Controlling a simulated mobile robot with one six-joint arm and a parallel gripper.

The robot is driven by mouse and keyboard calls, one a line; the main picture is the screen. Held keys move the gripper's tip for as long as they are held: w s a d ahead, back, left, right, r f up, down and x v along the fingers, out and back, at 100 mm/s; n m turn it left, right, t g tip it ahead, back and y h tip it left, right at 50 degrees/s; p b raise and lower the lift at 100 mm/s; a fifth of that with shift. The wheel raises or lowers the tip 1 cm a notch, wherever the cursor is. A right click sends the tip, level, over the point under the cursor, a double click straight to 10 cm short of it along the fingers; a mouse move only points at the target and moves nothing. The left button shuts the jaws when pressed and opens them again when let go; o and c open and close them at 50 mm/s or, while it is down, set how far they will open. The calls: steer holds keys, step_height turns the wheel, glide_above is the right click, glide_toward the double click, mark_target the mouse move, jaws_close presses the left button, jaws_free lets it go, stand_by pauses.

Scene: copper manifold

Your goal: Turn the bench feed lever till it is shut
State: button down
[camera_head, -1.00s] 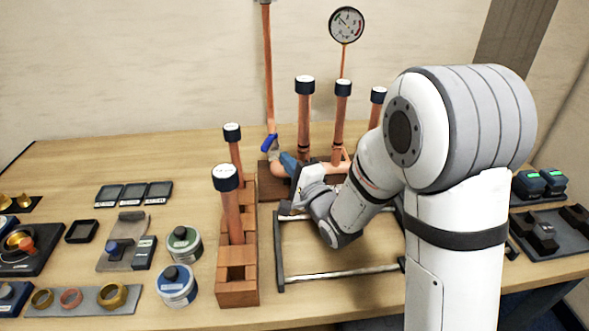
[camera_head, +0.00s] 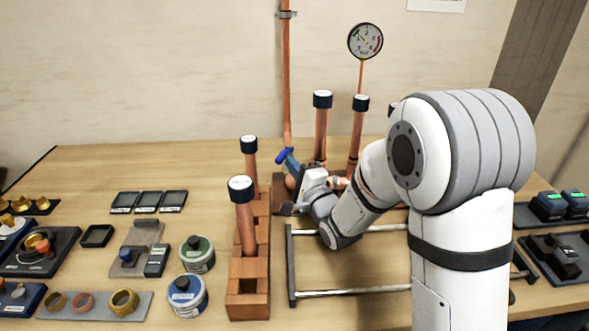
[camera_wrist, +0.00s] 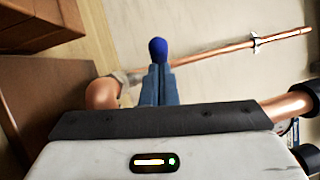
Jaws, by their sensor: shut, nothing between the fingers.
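The bench feed lever has a blue handle (camera_head: 284,155) at the foot of the tall copper feed pipe (camera_head: 286,80). My gripper (camera_head: 292,167) is at the lever, its fingers shut and empty. In the wrist view the blue handle (camera_wrist: 158,48) shows just beyond the tips of my blue fingers (camera_wrist: 159,72), in line with them. I cannot tell whether they touch. The valve body below the handle is mostly hidden by my gripper and arm.
Capped copper pipes (camera_head: 321,125) stand just behind my gripper, below a round gauge (camera_head: 365,41). A wooden rack (camera_head: 248,283) with two capped pipes stands in front on the left. A metal-railed frame (camera_head: 350,293) lies before my arm. Tins and fittings cover the bench's left side.

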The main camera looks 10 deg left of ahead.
steer(key=shift+s+a+f+b, duration=0.15)
steer(key=shift+a+b, duration=0.55)
steer(key=shift+b, duration=0.4)
steer(key=shift+s+a+f+b, duration=0.1)
steer(key=shift+a+b, duration=0.6)
steer(key=shift+b, duration=0.4)
steer(key=shift+w+a+r+b, duration=0.1)
steer(key=shift+a+r+b, duration=0.1)
steer(key=shift+a+b, duration=1)
steer(key=shift+d+r, duration=0.1)
